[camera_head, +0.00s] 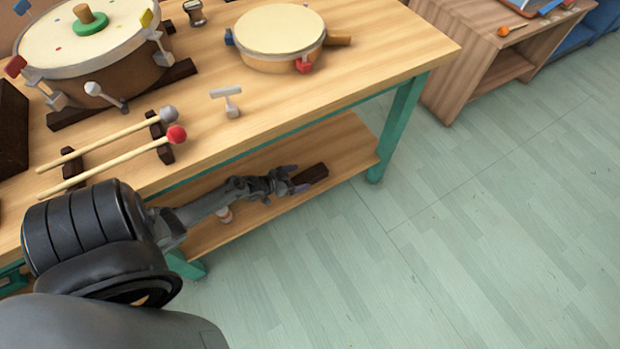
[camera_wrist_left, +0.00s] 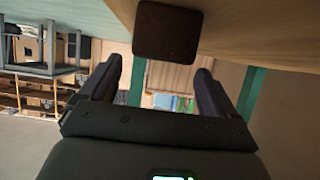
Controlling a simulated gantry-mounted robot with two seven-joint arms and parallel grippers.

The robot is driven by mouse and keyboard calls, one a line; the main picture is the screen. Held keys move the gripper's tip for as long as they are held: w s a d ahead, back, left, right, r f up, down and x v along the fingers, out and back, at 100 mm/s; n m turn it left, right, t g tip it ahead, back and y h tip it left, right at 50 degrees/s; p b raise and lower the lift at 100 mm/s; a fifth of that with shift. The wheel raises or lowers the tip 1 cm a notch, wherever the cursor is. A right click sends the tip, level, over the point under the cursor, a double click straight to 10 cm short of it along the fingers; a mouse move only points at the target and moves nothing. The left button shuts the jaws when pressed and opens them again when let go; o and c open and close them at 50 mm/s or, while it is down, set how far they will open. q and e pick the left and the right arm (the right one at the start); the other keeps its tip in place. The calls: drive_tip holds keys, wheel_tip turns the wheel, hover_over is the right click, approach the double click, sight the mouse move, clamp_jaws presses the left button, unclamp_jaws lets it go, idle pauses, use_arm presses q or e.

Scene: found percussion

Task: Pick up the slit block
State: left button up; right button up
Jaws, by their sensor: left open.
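The slit block, a small dark brown wooden block (camera_head: 312,173), lies on the lower shelf of the table, near its right end. In the left wrist view its dark square end (camera_wrist_left: 167,32) shows at the top. My left gripper (camera_head: 296,178) reaches in over the lower shelf, with its fingertips close to the near end of the block. In the left wrist view the two fingers of this gripper (camera_wrist_left: 158,70) are spread with nothing between them, and the block appears just beyond their tips. No slit can be made out. My right gripper is out of view.
The lower shelf (camera_head: 345,160) sits under the tabletop (camera_head: 390,45), with a green leg (camera_head: 400,125) right of the block. Mallets (camera_head: 110,160) and drums (camera_head: 280,30) lie above. Floor at right is clear.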

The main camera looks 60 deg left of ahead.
sight(308, 175)
use_arm(q)
drive_tip(key=b+x, duration=0.3)
drive_tip(key=x, duration=0.1)
drive_tip(key=shift+s+f, duration=0.1)
drive_tip(key=shift+f, duration=0.05)
drive_tip(key=shift+w, duration=0.5)
drive_tip(key=shift+s, duration=0.2)
drive_tip(key=c, duration=1.2)
drive_tip(key=shift+w, duration=0.1)
drive_tip(key=shift+c, duration=0.3)
